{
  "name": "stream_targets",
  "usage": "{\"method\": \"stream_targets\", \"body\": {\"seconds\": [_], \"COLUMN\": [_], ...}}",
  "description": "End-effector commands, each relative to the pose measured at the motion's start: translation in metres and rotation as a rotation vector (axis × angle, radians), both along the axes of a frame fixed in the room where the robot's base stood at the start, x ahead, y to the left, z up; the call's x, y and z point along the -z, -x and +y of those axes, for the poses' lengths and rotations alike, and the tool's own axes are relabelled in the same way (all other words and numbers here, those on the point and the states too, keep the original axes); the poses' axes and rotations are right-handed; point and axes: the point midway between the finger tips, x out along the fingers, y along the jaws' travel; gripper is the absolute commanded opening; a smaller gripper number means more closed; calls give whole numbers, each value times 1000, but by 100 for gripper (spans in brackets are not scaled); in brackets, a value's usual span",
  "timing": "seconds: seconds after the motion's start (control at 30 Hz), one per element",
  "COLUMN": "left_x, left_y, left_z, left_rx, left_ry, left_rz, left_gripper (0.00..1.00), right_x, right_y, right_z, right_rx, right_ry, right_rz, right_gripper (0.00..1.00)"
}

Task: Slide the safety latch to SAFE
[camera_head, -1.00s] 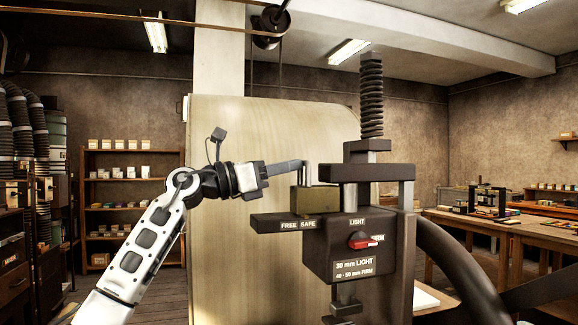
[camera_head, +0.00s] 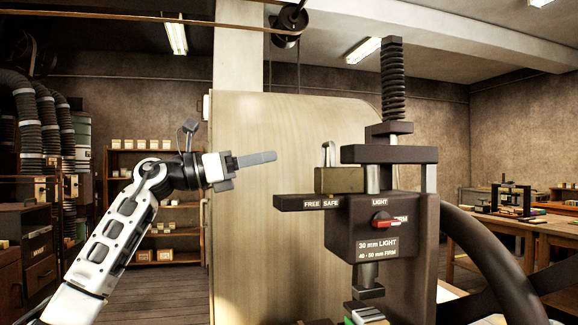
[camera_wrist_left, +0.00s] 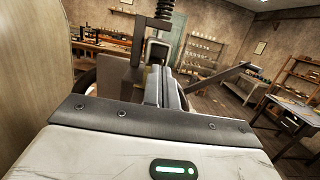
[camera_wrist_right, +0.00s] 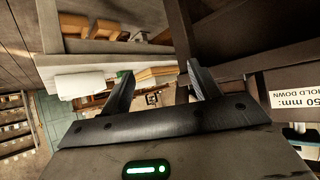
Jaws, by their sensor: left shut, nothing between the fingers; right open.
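The safety latch is a brass-coloured block (camera_head: 339,181) with an upright metal loop (camera_head: 328,154). It sits on the dark rail (camera_head: 290,203) of the press, whose front carries the labels FREE and, to its right, SAFE. The block stands above SAFE and extends to its right, its left end near the FREE label. My left gripper (camera_head: 272,156) is shut and empty, left of the loop and apart from it. Its closed fingers also show in the left wrist view (camera_wrist_left: 170,88). My right gripper (camera_wrist_right: 160,88) is open and empty in the right wrist view; it is not visible in the head view.
The press body (camera_head: 372,235) has a red selector knob (camera_head: 382,219) below the latch. A screw (camera_head: 392,80) rises above, and a large dark wheel (camera_head: 490,255) curves at right. A pale curved panel (camera_head: 250,200) stands behind. Space left of the rail is clear.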

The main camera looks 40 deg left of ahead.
Motion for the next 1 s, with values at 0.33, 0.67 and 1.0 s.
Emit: {"method": "stream_targets", "body": {"seconds": [0.33, 0.67, 1.0], "left_x": [8, 7, 6], "left_y": [29, 30, 30], "left_z": [21, 21, 21], "left_rx": [1, 1, 1], "left_ry": [-1, 0, -1], "left_rz": [1, 0, -1], "left_gripper": [0, 0, 0], "right_x": [9, 5, 3], "right_y": [5, 3, 0], "right_z": [3, 5, 5], "right_rx": [5, 17, 17], "right_ry": [-33, -47, -45], "right_rz": [1, -6, -13], "right_gripper": [62, 62, 62]}}
